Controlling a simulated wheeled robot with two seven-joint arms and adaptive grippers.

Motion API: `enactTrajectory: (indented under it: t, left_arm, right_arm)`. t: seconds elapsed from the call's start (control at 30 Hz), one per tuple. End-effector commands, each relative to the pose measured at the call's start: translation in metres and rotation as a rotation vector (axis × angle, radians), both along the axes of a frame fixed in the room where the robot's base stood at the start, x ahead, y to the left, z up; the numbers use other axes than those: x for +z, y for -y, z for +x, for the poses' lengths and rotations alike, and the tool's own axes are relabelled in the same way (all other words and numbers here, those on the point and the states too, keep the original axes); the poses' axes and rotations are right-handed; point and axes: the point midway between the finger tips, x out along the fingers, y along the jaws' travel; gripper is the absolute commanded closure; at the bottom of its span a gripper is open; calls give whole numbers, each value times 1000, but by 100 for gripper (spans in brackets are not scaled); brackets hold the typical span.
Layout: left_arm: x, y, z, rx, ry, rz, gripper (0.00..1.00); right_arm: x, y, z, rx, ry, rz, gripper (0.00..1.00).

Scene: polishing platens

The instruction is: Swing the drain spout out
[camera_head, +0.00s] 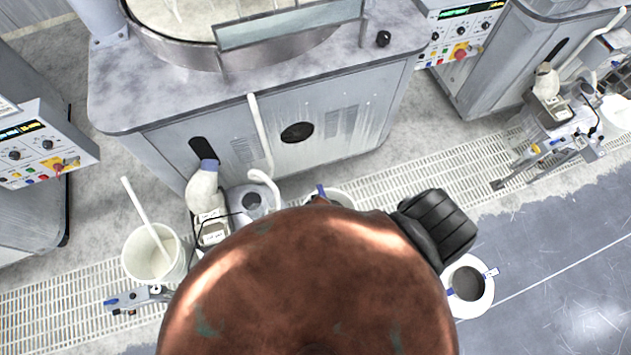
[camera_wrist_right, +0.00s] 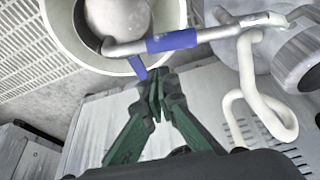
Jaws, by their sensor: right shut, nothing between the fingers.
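The drain spout (camera_wrist_right: 215,32) is a grey pipe with a blue sleeve. In the right wrist view it reaches across the rim of a white bucket (camera_wrist_right: 172,12). A blue tab (camera_wrist_right: 137,67) points from the spout's end toward my fingers. My right gripper (camera_wrist_right: 155,88) has green fingers, shut and empty, with tips just below the blue tab; I cannot tell whether they touch it. In the head view only a bit of blue (camera_head: 321,190) shows beside the partly hidden bucket (camera_head: 342,199). A large brown rounded shape hides my right gripper there. My left gripper is not in view.
The grey machine cabinet (camera_head: 345,110) stands behind. A white bucket with a stick (camera_head: 140,262) stands at left, and a white round container (camera_head: 482,303) at right. Floor grating (camera_head: 470,165) runs along the front.

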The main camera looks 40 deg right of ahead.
Motion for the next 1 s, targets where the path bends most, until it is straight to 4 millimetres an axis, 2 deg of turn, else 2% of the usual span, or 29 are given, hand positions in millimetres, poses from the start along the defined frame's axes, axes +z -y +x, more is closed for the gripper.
enactTrajectory:
  t: [0.03,0.2,0.8,0.93,1.0]
  left_arm:
    - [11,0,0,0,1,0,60]
    - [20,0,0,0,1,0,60]
    - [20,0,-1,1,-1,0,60]
    - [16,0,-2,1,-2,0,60]
    - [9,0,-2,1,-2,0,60]
  right_arm:
    - [11,-2,-1,1,2,1,100]
    - [21,-4,-2,3,3,0,100]
    - [21,-4,-2,4,4,-1,100]
    - [11,-2,-11,16,-8,0,100]
    - [-8,1,-30,44,-30,-1,100]
